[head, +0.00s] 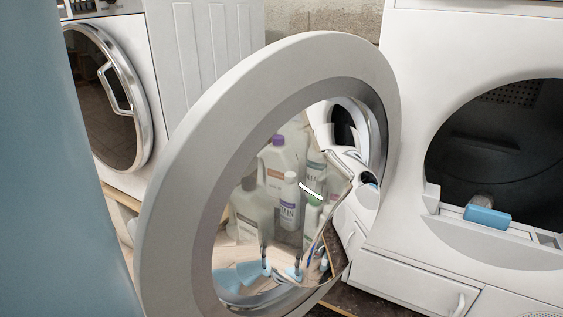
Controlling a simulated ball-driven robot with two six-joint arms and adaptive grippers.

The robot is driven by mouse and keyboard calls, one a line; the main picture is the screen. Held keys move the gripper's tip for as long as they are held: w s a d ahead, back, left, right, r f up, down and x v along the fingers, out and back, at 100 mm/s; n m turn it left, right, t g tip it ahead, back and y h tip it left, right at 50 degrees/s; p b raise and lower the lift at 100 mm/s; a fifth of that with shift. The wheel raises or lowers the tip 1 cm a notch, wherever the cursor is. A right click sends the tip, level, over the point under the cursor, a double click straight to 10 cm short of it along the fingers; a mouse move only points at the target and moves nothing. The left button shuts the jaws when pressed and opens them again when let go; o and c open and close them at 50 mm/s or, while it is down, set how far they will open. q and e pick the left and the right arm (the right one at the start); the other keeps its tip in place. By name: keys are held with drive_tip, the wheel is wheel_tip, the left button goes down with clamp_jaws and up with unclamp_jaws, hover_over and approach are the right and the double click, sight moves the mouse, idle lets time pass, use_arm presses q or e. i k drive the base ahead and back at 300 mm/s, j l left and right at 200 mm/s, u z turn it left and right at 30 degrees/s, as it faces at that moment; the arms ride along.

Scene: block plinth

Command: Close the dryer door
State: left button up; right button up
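The dryer (412,155) is a white machine on the right. Its round opening shows a dark drum (500,140). The dryer door (180,210) is a thick white-grey ring with a glossy clear middle. It stands wide open, swung out to the left of the opening, and fills the centre of the head view. Its middle shows several bottles and some white and blue shapes; I cannot tell which are reflections and which are seen through it. Neither of my grippers can be made out directly in the head view, and nothing visibly touches the door.
A white washer (165,60) with a shut, chrome-rimmed round door (108,100) stands at the back left. A blue piece (487,217) sits at the lower lip of the dryer opening. A white drawer front (420,285) is below. A pale blue surface fills the left edge.

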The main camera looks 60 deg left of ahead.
sight(185, 262)
drive_tip(key=k+j, duration=0.15)
drive_tip(key=j, duration=0.2)
drive_tip(key=k+j, duration=0.1)
drive_tip(key=j, duration=0.2)
drive_tip(key=k+j, duration=0.15)
drive_tip(key=j, duration=0.2)
drive_tip(key=k+j, duration=0.15)
drive_tip(key=j, duration=0.2)
drive_tip(key=k+j, duration=0.1)
drive_tip(key=j, duration=0.2)
